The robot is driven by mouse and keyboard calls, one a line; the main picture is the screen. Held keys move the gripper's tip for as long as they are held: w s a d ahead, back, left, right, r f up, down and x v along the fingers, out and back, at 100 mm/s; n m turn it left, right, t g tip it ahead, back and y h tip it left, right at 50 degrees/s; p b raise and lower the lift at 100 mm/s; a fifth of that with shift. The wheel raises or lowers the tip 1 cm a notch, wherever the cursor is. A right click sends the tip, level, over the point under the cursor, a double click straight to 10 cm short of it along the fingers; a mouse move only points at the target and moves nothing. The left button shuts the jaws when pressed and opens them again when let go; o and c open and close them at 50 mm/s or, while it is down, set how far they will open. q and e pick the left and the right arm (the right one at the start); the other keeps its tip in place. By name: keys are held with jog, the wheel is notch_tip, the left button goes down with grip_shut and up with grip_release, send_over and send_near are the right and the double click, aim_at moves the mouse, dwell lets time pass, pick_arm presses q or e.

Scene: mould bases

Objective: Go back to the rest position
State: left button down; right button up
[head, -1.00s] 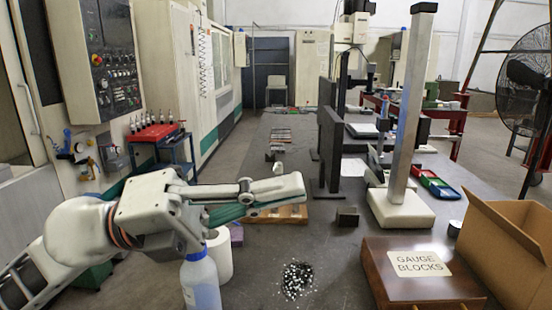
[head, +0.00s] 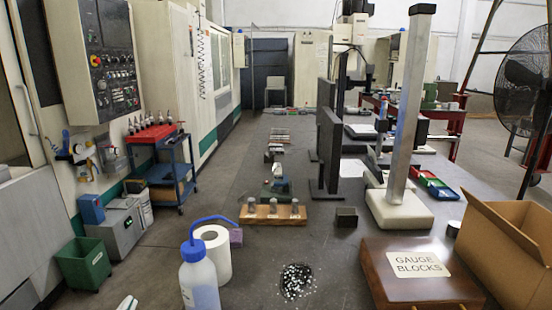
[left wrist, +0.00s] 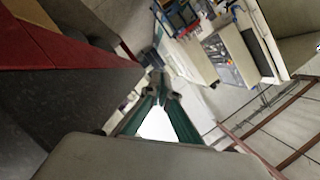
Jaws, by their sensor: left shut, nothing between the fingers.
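My left gripper (left wrist: 157,84) shows in the left wrist view, its green fingers closed together at the tips with nothing between them. It hangs in the air away from the grey bench top (left wrist: 60,110), which fills the left of that view. In the head view only a small pale piece of my left arm shows at the bottom edge, left of the wash bottle (head: 200,275). My right gripper does not show in any view.
On the bench stand a paper roll (head: 216,258), a wooden block with metal cylinders (head: 262,217), a pile of small metal bits (head: 296,281), a gauge blocks case (head: 400,285) and an open cardboard box (head: 515,265). A blue cart (head: 170,175) and green bin (head: 84,263) stand left.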

pick_arm(q)
jog(key=s+a+f+g+y, duration=0.1)
jog(key=s+a+f+g, duration=0.25)
jog(key=s+f, duration=0.5)
jog(key=s+a+f+g, duration=0.2)
jog(key=s+f+g, duration=0.3)
jog(key=s+f, duration=0.35)
jog(key=w+d+f+n+t+h, duration=0.2)
jog(key=d+f+t+h, duration=0.2)
jog(key=d+f, duration=0.9)
jog(key=d+h, duration=0.3)
jog(key=shift+w+d+f+n, duration=0.15)
jog(key=shift+d+f+n, duration=0.15)
jog(key=shift+n, duration=0.1)
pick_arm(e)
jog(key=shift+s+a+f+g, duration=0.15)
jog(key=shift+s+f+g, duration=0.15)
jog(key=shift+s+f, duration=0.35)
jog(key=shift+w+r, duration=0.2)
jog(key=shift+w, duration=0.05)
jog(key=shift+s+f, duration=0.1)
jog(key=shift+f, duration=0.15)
